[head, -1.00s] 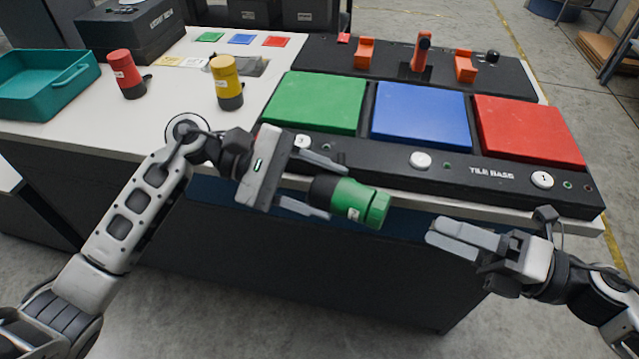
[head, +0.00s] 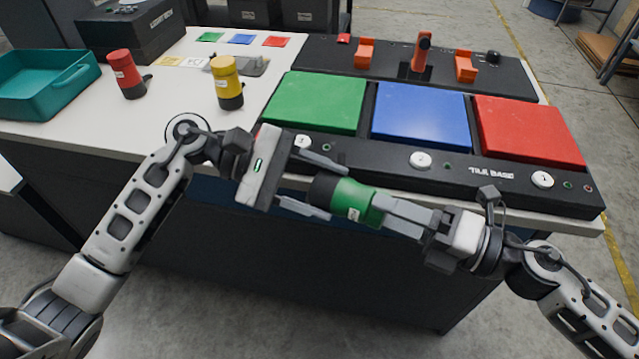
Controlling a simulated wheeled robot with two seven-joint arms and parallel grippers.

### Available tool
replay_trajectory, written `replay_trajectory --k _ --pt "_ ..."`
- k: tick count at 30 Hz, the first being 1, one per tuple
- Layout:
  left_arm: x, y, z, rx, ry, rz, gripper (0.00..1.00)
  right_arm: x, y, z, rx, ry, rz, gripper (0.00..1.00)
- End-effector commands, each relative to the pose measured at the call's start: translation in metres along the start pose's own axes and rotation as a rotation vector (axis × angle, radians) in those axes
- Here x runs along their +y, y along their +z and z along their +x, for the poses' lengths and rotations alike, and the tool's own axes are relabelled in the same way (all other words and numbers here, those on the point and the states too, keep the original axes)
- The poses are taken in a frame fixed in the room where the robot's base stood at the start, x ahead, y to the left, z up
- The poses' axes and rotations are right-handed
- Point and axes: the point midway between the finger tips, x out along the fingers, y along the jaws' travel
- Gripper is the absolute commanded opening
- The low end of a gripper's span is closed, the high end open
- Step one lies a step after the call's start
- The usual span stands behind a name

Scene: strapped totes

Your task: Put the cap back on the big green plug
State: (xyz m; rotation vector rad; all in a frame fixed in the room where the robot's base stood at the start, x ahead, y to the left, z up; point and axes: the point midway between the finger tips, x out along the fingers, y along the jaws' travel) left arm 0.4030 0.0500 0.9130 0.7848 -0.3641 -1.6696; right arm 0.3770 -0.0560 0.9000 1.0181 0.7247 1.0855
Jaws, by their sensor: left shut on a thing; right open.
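The big green plug (head: 350,198) is held in the air in front of the table edge, lying on its side. Its black end points left and its green end points right. My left gripper (head: 328,190) is shut on it at the black end. My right gripper (head: 384,211) is open, with its fingers at the green end and hiding part of it. I cannot tell whether the fingers touch it. I cannot make out a separate cap.
A yellow plug (head: 226,80) and a red plug (head: 125,72) stand on the white table (head: 175,110). A teal tray (head: 75,100) is at the left. A black board with green (head: 316,102), blue (head: 421,115) and red (head: 528,130) tiles lies behind the grippers.

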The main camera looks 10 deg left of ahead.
Motion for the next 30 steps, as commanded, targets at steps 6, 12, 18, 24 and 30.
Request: replay_trajectory --k 6,12,18,24,30 --pt "0.0009 0.0008 -0.0001 -0.002 0.002 0.002 0.0 0.0001 0.0001 -0.0001 0.0 0.0 0.0 0.6" --pt "0.0009 0.0008 -0.0001 -0.002 0.002 0.002 0.0 0.0001 0.0 -0.0002 0.0 0.0 0.0 0.2" --pt "0.0009 0.0008 -0.0001 -0.002 0.002 0.002 0.0 0.0001 0.0 -0.0003 0.0 0.0 0.005 0.2" --pt "0.0009 0.0008 -0.0002 -0.002 0.002 0.002 0.0 0.0001 0.0001 -0.0003 0.0 0.0 0.004 0.73" --pt "0.0009 0.0008 -0.0001 -0.002 0.002 0.002 0.0 0.0001 0.0001 -0.0004 0.0 0.0 0.004 0.73"
